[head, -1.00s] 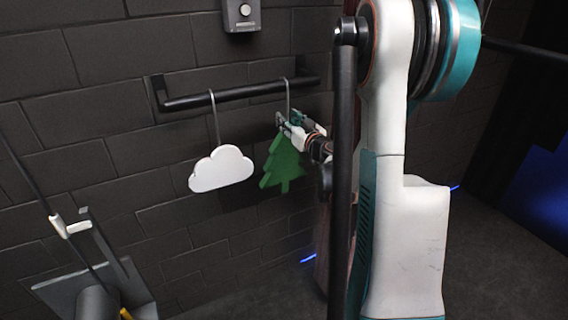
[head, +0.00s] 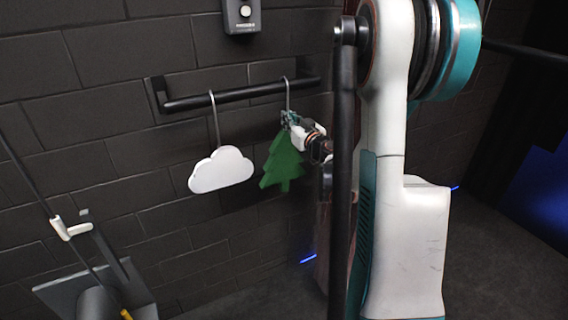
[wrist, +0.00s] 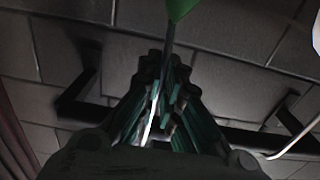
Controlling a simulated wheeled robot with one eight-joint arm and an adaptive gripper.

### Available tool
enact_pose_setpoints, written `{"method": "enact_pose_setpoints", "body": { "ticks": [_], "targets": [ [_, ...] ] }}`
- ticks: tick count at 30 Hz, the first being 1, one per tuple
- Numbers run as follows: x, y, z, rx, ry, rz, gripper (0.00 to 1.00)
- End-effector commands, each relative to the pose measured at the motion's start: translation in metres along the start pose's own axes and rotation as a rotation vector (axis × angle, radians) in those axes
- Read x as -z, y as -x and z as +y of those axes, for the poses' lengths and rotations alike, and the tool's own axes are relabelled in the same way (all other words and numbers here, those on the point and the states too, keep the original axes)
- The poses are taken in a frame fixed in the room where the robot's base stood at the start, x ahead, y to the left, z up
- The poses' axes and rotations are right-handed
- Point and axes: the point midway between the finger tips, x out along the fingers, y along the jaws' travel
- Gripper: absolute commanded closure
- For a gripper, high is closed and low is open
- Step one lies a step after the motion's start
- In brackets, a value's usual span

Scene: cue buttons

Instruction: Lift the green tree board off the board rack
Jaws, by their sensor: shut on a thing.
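The green tree board (head: 282,164) hangs below the board rack (head: 240,93), a black bar on the dark brick wall. Its thin grey hook still reaches over the bar near the right end. The rack (wrist: 75,103) also shows there, behind the fingers.
A white cloud board (head: 221,170) hangs on the same bar, left of the tree with a small gap. A grey box with a round button (head: 245,11) is on the wall above. A grey stand with a white handle (head: 70,228) is at lower left.

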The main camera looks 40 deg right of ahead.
Motion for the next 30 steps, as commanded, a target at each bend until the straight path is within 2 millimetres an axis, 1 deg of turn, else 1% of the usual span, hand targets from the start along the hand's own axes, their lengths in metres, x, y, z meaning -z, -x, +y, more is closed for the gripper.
{"method": "enact_pose_setpoints", "body": {
  "ticks": [3, 30],
  "targets": [
    [0.007, 0.0, 0.0, 0.0, -0.001, 0.001, 1.0],
    [0.041, 0.0, 0.0, 0.0, -0.001, 0.001, 1.0]
  ]
}}
